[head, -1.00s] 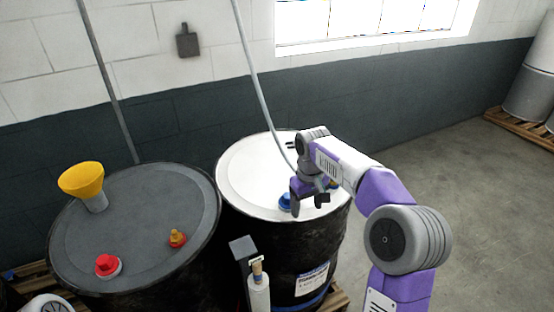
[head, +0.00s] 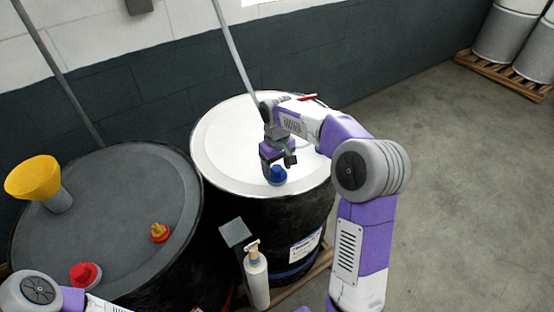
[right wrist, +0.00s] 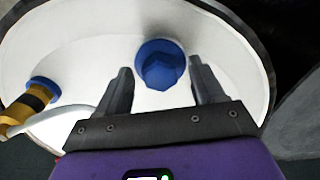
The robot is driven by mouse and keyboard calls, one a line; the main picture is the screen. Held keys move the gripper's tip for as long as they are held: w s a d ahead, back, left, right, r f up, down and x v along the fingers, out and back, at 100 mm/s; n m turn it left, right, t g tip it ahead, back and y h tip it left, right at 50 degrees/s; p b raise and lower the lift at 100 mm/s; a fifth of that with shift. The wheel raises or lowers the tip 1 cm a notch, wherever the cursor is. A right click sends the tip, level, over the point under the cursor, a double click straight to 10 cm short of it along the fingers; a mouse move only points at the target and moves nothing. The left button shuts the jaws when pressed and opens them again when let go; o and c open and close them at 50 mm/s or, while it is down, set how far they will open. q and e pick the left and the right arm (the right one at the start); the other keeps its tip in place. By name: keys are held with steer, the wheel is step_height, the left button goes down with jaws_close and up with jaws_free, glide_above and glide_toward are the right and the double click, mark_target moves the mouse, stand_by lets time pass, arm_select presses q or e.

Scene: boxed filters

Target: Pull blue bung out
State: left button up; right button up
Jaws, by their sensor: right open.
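The blue bung (head: 278,177) sits in the white top of the right drum (head: 222,150), near its front edge. It also shows in the right wrist view (right wrist: 160,65), upright with a faceted head. My right gripper (head: 279,163) is open, just above and behind the bung in the head view. In the right wrist view its two fingers point toward the bung, one on each side, with gaps between. Whether the fingertips are level with the bung I cannot tell. My left gripper is not in view; only part of my left arm shows at lower left.
A yellow-black hose fitting (right wrist: 38,97) stands on the white top. The dark left drum (head: 110,190) carries a yellow funnel (head: 33,180), a red cap (head: 86,275) and an orange plug (head: 160,232). A pump bottle (head: 256,278) stands in front. Open floor lies to the right.

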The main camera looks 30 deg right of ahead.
mark_target(277, 168)
steer(key=shift+f, duration=0.25)
steer(key=c, duration=1.1)
steer(key=shift+r+p, duration=2.1)
steer(key=shift+r, duration=0.25)
steer(key=shift+r, duration=0.15)
step_height(277, 168, up, 9)
steer(key=p, duration=0.8)
